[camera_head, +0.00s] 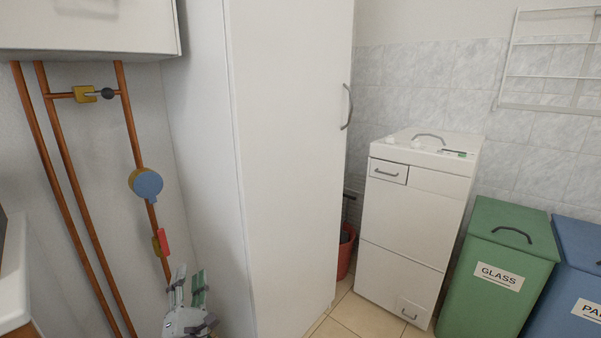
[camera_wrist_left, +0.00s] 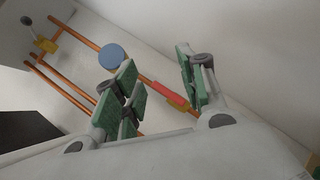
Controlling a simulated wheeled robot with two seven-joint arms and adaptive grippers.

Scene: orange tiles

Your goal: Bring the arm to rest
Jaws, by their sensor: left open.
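My left gripper (camera_head: 187,286) is at the bottom of the head view, left of the tall white cabinet. It is open, with nothing between its green-padded fingers. Its fingers also show large in the left wrist view (camera_wrist_left: 157,85), pointing up toward the wall pipes. Behind it in the head view, a red valve handle (camera_head: 164,242) sits low on a copper pipe; in the left wrist view the red handle (camera_wrist_left: 168,94) appears between the fingers, and I cannot tell how far off it is. My right gripper is not in view.
Copper pipes (camera_head: 60,165) with a blue round part (camera_head: 147,184) run down the left wall. The tall white cabinet (camera_head: 290,150) stands close right of the gripper. Farther right are a white washing machine (camera_head: 405,215), a green GLASS bin (camera_head: 490,300) and a blue bin (camera_head: 575,270).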

